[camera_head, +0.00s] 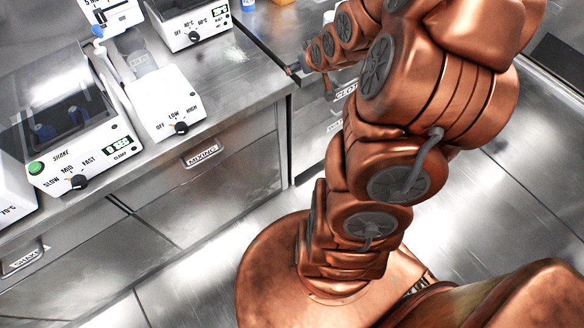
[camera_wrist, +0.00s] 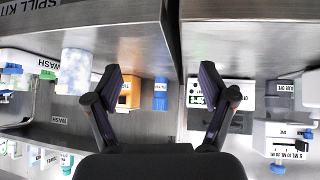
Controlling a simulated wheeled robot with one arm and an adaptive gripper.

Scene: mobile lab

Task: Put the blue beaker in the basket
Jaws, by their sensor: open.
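In the wrist view a small blue cylinder (camera_wrist: 160,97) stands far off between my fingers; whether it is the blue beaker I cannot tell. A small blue object (camera_head: 248,4) is partly cut off at the top edge of the head view. Dark blue shapes (camera_head: 44,132) show behind the shaker's clear lid. My gripper (camera_wrist: 161,75) is open and empty, its two dark fingers spread wide. In the head view my gripper (camera_head: 308,76) is small and partly hidden, near the counter's corner. I cannot make out a basket in either view.
The shaker (camera_head: 72,165), a white device with a LOW/HIGH knob (camera_head: 165,103) and a heater (camera_head: 192,20) stand on the steel counter (camera_head: 238,75). Drawers line its front. In the wrist view a whitish cylinder (camera_wrist: 76,72) and an orange item (camera_wrist: 130,92) stand left of the blue cylinder.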

